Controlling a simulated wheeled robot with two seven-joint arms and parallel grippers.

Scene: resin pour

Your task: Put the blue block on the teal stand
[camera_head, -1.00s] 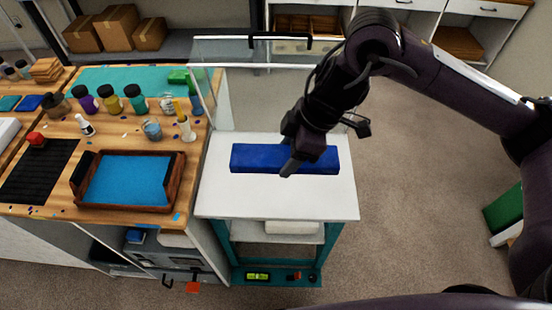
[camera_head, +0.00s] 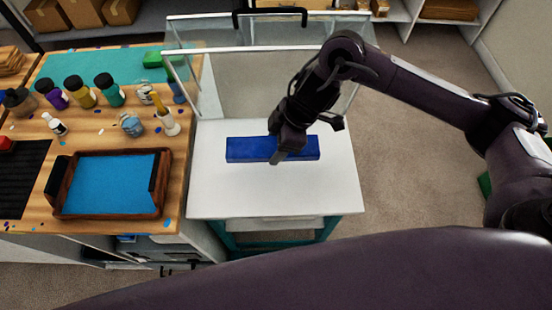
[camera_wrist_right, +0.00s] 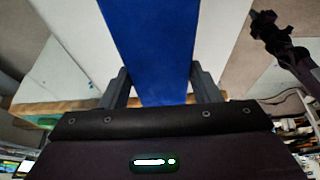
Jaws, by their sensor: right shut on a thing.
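The blue block (camera_head: 240,150) is a long, dark blue bar lying crosswise over the white top (camera_head: 270,195) of the teal stand (camera_head: 325,228). My right gripper (camera_head: 277,157) comes down from above and is shut on the block near its middle. In the right wrist view, the block (camera_wrist_right: 150,50) runs between the two fingers of the right gripper (camera_wrist_right: 160,85). I cannot tell whether the block's underside touches the white top. My left gripper is not in view.
A clear panel (camera_head: 240,85) stands along the back of the stand. The white top is bare around the block.

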